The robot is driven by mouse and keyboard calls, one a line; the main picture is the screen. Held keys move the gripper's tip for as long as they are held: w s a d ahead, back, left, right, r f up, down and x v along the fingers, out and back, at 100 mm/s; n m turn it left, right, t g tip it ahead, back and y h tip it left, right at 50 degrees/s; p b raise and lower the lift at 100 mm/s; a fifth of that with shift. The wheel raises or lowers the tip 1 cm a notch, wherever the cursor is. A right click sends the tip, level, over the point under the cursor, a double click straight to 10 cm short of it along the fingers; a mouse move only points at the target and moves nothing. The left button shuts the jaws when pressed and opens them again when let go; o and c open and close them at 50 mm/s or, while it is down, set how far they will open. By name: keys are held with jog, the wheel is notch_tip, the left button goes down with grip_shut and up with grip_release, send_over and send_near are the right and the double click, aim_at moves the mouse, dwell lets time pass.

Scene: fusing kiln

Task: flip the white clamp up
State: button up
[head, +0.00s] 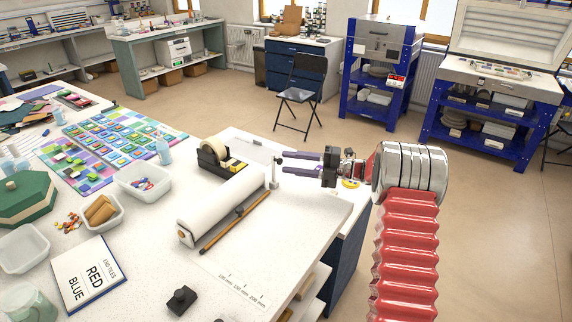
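A small whitish upright piece (274,177), which looks like the white clamp, stands at the far right edge of the white worktop (325,215). A small dark knob shows at its top. My gripper (284,163) reaches in from the right with its two purple fingers apart, one above the other. Its fingertips are close to the dark knob, just right of the clamp. I cannot tell whether they touch it. No object is clearly held between the fingers. The clamp's details are too small to make out.
Left of the clamp are a white roll (222,208), a wooden rod (235,222) and a tape dispenser (213,158). A black knobbed block (182,299) sits near the front. Right of the worktop is open floor, with a black folding chair (302,92) behind.

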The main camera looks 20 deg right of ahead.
jog(key=v, duration=1.2)
jog(key=shift+s+d, duration=0.2)
jog(key=shift+d, duration=0.1)
jog(key=s+a+r+n+g+h, duration=0.35)
jog(key=s+a+n, duration=0.35)
jog(key=a+n, duration=0.25)
jog(key=s+a+r+n+g+h, duration=0.35)
jog(key=s+a+n, duration=0.4)
jog(key=a, duration=0.35)
jog(key=s+a+n+t+h, duration=0.1)
jog(key=s+n+t+h, duration=0.2)
jog(key=s+n+h, duration=0.5)
jog(key=s+n, duration=1.2)
jog(key=n, duration=0.5)
jog(key=shift+s+t+h, duration=0.35)
jog(key=shift+t+h, duration=0.05)
